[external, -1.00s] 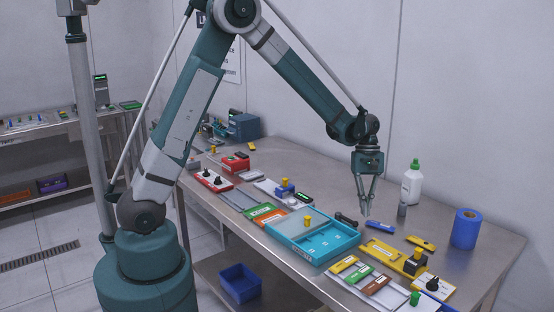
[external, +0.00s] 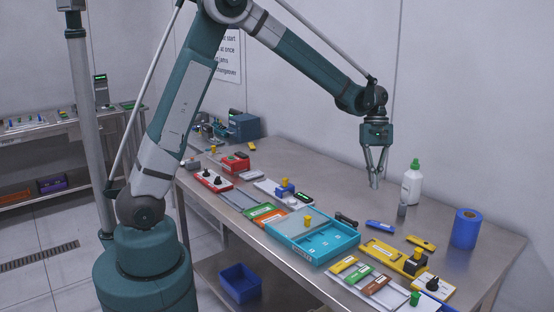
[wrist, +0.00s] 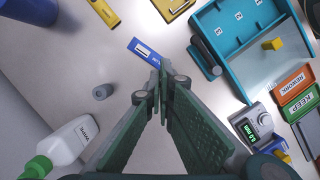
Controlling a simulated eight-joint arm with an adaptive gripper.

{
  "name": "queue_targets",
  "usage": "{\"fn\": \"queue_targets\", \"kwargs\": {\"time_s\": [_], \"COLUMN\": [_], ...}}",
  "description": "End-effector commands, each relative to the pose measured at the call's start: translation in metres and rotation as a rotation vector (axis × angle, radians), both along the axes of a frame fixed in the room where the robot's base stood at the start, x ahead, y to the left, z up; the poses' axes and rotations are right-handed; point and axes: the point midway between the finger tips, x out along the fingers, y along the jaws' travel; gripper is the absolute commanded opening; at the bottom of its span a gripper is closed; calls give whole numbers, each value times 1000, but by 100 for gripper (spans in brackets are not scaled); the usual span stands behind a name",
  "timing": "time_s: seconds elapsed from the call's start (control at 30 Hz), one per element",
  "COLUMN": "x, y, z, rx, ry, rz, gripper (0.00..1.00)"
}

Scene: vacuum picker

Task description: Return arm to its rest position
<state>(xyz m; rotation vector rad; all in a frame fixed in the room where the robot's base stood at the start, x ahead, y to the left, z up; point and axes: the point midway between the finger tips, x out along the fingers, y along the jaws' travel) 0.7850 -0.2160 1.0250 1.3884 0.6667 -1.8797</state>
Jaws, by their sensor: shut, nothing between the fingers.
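My gripper (external: 375,186) is shut and empty. In the external view it hangs pointing down above the back part of the steel table (external: 335,180), clear of everything on it. In the wrist view the closed fingertips (wrist: 158,75) show close to a blue labelled block (wrist: 146,52) that lies on the table below. My arm reaches out over the table from its green base at the left.
A white bottle with a green cap (external: 412,183), a small grey cylinder (external: 402,210) and a blue roll (external: 465,229) stand right of the gripper. A turquoise tray (external: 325,248), a yellow holder (external: 390,256) and coloured label blocks lie in front. The air around the gripper is free.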

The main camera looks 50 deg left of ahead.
Motion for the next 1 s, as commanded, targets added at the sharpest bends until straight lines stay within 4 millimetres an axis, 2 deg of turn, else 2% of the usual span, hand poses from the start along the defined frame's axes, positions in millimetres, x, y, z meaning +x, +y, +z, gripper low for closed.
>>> {"fn": "queue_targets", "kwargs": {"time_s": [0.57, 0.77, 1.0], "x": [-3, -14, -36], "y": [3, 12, 32], "z": [4, 19, 48], "rx": [-1, -2, -1], "ry": [-9, -46, -123], "rz": [-6, -29, -82], "gripper": [0, 0, 0]}}
